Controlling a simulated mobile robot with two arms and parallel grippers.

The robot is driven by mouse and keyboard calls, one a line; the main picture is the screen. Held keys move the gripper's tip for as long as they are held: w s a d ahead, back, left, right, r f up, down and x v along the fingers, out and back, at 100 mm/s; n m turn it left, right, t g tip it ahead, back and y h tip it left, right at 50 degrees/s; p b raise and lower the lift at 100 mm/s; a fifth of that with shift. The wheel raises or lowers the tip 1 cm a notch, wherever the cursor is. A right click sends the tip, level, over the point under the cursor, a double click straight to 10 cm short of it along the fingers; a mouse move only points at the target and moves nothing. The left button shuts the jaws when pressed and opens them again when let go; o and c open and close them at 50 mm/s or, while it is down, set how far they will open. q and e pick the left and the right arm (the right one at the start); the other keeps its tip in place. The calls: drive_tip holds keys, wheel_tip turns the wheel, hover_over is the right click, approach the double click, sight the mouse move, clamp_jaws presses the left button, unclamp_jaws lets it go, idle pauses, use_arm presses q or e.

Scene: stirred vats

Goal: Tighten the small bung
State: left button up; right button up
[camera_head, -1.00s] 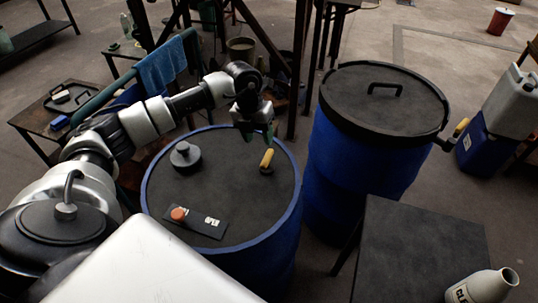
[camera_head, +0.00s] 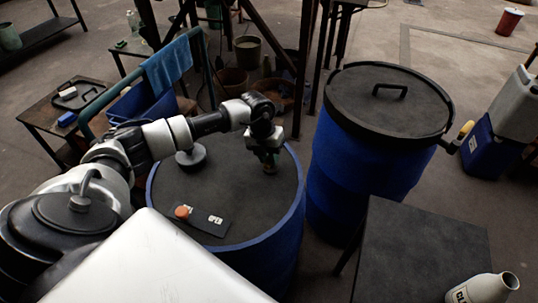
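The blue drum (camera_head: 296,225) stands in the middle with a dark top. The small bung (camera_head: 269,171) is at the right of that top, mostly hidden under my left gripper (camera_head: 268,161). Only a little of its lower part shows. My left gripper points down right over it, with its fingers at the bung's height. I cannot tell whether the fingers are closed on it. A larger black bung (camera_head: 190,158) sits at the left of the top, partly behind my arm. My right gripper is not in view.
A plate with an orange knob (camera_head: 182,212) and a printed label lies on the drum top. A second blue drum (camera_head: 345,175) with a handled black lid stands at the right. A dark table (camera_head: 410,250) with a white bottle (camera_head: 482,289) is at the front right.

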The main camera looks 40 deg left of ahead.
use_arm(q)
clamp_jaws()
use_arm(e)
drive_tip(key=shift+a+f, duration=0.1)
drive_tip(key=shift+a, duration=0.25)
